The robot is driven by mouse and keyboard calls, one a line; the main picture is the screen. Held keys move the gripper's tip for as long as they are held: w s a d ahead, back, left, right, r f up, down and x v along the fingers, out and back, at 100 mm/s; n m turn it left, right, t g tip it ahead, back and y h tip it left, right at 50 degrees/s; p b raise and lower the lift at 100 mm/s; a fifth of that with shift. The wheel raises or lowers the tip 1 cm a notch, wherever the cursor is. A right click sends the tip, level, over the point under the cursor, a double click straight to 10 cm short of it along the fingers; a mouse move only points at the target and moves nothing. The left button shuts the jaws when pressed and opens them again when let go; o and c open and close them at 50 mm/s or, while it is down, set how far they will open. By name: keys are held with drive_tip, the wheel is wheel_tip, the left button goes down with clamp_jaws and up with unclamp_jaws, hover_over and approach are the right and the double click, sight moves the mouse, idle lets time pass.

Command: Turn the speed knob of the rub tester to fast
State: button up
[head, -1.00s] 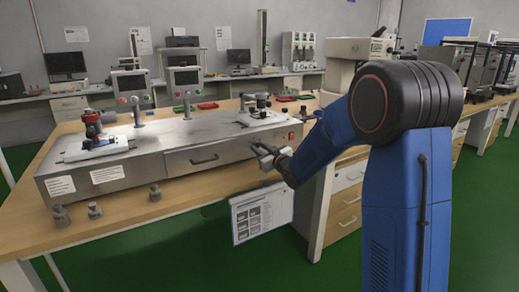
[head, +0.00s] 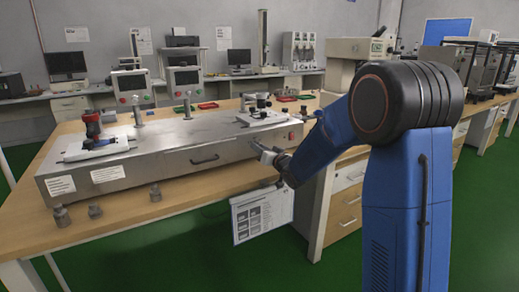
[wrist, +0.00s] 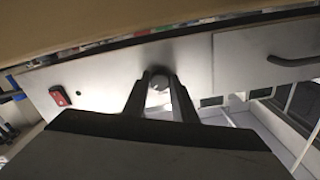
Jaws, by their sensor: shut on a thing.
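The rub tester (head: 225,152) is a long metal box on the wooden table, with two rub stations on top. My gripper (head: 257,148) is at the right part of its front face. In the wrist view, the two dark fingers of my gripper (wrist: 160,76) close around the sides of a small round grey speed knob (wrist: 158,84) on the front panel. The knob is hidden in the head view. No scale or pointer marks can be read, so its setting cannot be told.
A red switch (wrist: 59,96) and a small green light sit beside the knob on the panel. A drawer handle (head: 205,160) is on the tester's front. Two control screens (head: 183,80) stand behind. Several metal weights (head: 61,217) stand on the table's front left. A paper sheet hangs below.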

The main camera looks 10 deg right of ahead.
drive_tip(key=shift+f, duration=0.1)
drive_tip(key=o, duration=1)
drive_tip(key=shift+o, duration=0.2)
drive_tip(key=v, duration=1.7)
drive_tip(key=shift+s, duration=0.2)
drive_tip(key=shift+d, duration=0.1)
